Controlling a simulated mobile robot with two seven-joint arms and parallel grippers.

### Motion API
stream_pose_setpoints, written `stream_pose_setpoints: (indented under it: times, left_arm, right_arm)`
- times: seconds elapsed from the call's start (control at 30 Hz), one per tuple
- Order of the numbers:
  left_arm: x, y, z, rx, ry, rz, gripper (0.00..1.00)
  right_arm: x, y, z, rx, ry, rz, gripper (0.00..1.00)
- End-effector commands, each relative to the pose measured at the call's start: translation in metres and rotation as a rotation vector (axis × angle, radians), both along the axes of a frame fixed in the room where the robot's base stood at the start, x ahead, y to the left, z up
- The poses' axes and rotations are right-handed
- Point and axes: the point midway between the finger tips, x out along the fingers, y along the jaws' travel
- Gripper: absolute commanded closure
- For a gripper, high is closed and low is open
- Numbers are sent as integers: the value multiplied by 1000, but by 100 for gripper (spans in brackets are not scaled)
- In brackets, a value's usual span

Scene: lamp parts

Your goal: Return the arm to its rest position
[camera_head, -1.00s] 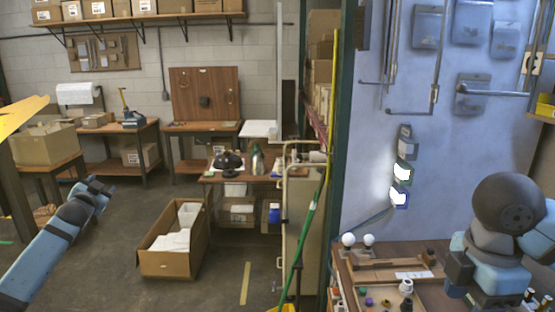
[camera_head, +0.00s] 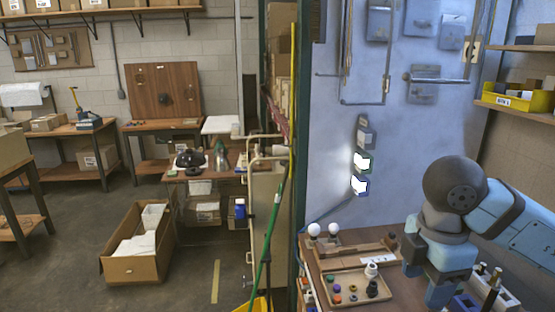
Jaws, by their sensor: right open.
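My right arm comes in from the right edge, with a dark grey rounded joint and pale blue links. My right gripper (camera_head: 427,282) points down over the right part of the wooden workbench, its two blue fingers apart and nothing seen between them. The finger tips are above or beside the bench parts; the exact gap cannot be told. My left arm and gripper are out of view. Two white bulbs (camera_head: 323,229) stand at the back left of the bench. A shallow wooden tray (camera_head: 349,300) holds several small coloured parts.
A wooden holder (camera_head: 355,256) lies behind the tray. A purple-blue block (camera_head: 466,302) and dark upright tools (camera_head: 491,287) stand right of my gripper. A pale blue wall panel (camera_head: 400,150) rises behind. A green pole (camera_head: 268,235) and an open cardboard box (camera_head: 133,269) are left.

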Motion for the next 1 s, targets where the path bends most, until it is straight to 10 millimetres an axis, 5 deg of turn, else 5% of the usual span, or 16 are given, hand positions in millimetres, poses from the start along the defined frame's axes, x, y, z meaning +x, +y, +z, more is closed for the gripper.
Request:
stream_pose_setpoints:
  times: [0.1, 0.33, 0.67, 0.87, 1.0]
  left_arm:
    - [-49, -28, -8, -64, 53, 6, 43]
    - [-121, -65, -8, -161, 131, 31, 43]
    - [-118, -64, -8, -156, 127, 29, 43]
    - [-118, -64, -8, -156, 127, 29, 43]
    - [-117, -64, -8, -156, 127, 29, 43]
  right_arm:
    - [0, 0, 0, 0, 0, 0, 45]
    - [0, 0, 0, 0, 0, 0, 45]
    - [-42, 87, -44, 561, 219, 415, 45]
    - [-70, 144, -45, 1147, 237, 579, 45]
    - [-69, 167, -35, 1610, 98, 522, 45]
